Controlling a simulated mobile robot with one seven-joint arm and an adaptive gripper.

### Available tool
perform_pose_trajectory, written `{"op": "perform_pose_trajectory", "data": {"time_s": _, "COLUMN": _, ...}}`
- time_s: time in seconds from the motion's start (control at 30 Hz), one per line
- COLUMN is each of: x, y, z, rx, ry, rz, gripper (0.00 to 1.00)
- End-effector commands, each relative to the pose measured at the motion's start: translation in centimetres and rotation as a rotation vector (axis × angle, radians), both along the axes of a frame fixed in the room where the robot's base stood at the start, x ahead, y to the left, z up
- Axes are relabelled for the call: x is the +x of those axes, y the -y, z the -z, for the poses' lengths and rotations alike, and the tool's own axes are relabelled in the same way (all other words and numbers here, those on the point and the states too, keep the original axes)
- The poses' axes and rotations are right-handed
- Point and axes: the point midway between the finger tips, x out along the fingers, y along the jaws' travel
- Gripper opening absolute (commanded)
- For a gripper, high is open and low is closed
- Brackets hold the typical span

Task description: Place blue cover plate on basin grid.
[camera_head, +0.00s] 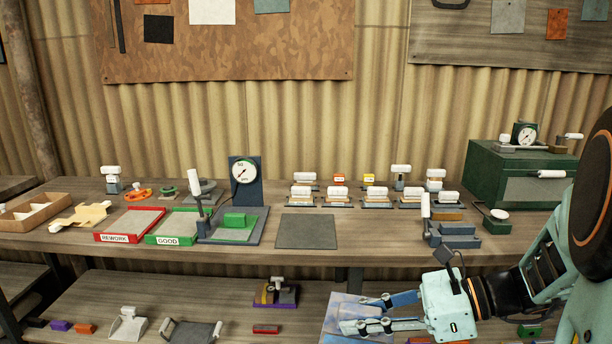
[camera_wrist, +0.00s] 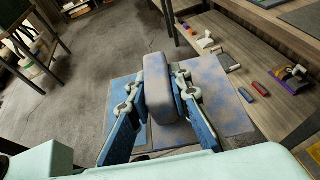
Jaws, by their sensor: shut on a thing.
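The blue cover plate is a flat panel with brownish, rust-like patches. In the head view the plate (camera_head: 340,307) shows at the bottom, in front of the lower shelf. In the wrist view the plate (camera_wrist: 215,95) spreads below and on both sides of my fingers, with a raised grey-purple block over its middle. My gripper (camera_head: 364,314) is shut on this block, with one finger on each side in the wrist view (camera_wrist: 158,85). I cannot tell whether the plate hangs free or touches something under it. I cannot make out the basin grid in either view.
The workbench (camera_head: 385,240) holds a red REWORK tray (camera_head: 103,237), a green GOOD tray (camera_head: 158,239), a gauge (camera_head: 245,172) and several small fixtures. The lower shelf (camera_head: 215,290) carries a purple-based item (camera_head: 275,296) and small blocks. Open floor (camera_wrist: 75,80) lies left in the wrist view.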

Motion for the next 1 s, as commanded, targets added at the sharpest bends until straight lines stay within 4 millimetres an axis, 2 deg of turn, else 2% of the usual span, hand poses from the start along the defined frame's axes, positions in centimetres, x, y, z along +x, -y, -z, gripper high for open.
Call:
{"op": "perform_pose_trajectory", "data": {"time_s": 0.3, "x": 7.0, "y": 2.3, "z": 4.8, "rx": 0.006, "ry": 0.001, "rz": 0.224, "gripper": 0.00}}
{"op": "perform_pose_trajectory", "data": {"time_s": 0.43, "x": 8.8, "y": 3.3, "z": 6.7, "rx": 0.006, "ry": 0.001, "rz": 0.298, "gripper": 0.00}}
{"op": "perform_pose_trajectory", "data": {"time_s": 0.67, "x": 10.7, "y": 4.5, "z": 9.0, "rx": 0.006, "ry": 0.004, "rz": 0.380, "gripper": 0.00}}
{"op": "perform_pose_trajectory", "data": {"time_s": 1.0, "x": 10.9, "y": 4.6, "z": 6.8, "rx": 0.005, "ry": 0.007, "rz": 0.385, "gripper": 0.00}}
